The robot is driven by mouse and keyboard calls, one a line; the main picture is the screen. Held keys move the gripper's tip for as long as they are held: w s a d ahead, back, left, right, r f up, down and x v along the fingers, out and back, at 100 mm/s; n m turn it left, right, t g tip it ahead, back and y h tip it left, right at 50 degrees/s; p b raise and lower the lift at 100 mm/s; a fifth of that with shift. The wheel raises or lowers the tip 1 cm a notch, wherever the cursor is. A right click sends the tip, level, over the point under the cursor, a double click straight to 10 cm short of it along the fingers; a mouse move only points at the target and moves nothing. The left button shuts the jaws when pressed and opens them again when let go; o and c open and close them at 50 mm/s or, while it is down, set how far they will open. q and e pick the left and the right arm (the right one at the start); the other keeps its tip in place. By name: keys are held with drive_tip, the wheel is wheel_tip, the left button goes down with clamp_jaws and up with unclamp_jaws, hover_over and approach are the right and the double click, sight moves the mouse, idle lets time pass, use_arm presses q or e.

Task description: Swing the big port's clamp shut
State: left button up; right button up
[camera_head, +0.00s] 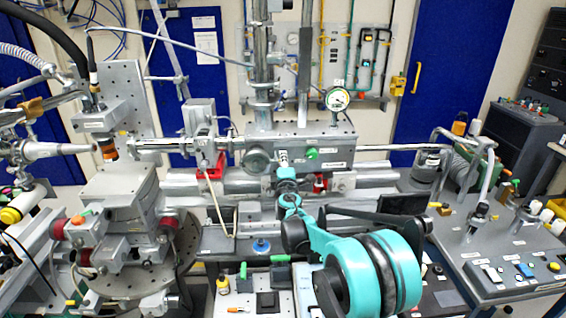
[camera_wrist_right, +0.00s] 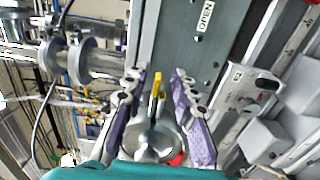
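In the right wrist view, a round silver part (camera_wrist_right: 152,138) with an upright yellow-tipped lever (camera_wrist_right: 157,86) lies between my purple-padded fingers; it may be the port's clamp, but I cannot tell. My right gripper (camera_wrist_right: 152,80) is open, one finger on each side of the lever, with gaps showing. In the head view, the right gripper (camera_head: 284,160) is small, in front of the grey instrument box (camera_head: 335,147), and its fingers hide what is directly behind them. My left gripper is not in view.
A grey plate with an OPEN label (camera_wrist_right: 205,17) is close above the fingers in the wrist view. A labelled metal bracket (camera_wrist_right: 250,90) is to the right. In the head view, a pressure gauge (camera_head: 337,98) stands on the box and red clamps (camera_head: 207,165) sit on the rail.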

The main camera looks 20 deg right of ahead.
drive_tip(key=v, duration=1.1)
drive_tip(key=shift+s, duration=0.3)
drive_tip(key=shift+a, duration=0.1)
drive_tip(key=s+d+f+m+g+h+b, duration=0.1)
drive_tip(key=s+f+m+g, duration=0.15)
drive_tip(key=s+m, duration=0.4)
drive_tip(key=s+d+f+m+g+b, duration=0.1)
drive_tip(key=s+m+g, duration=0.25)
drive_tip(key=s, duration=0.65)
drive_tip(key=s+a+f+m+g+y, duration=0.2)
drive_tip(key=s+a+f, duration=0.3)
drive_tip(key=s, duration=0.3)
drive_tip(key=s+a+f+m+g+y, duration=0.2)
drive_tip(key=s+a+f+y, duration=0.2)
drive_tip(key=s, duration=0.5)
wheel_tip(320, 180, down, 3)
drive_tip(key=a, duration=0.2)
drive_tip(key=shift+s+a+m, duration=0.25)
drive_tip(key=shift+a+m, duration=0.05)
drive_tip(key=shift+f, duration=0.1)
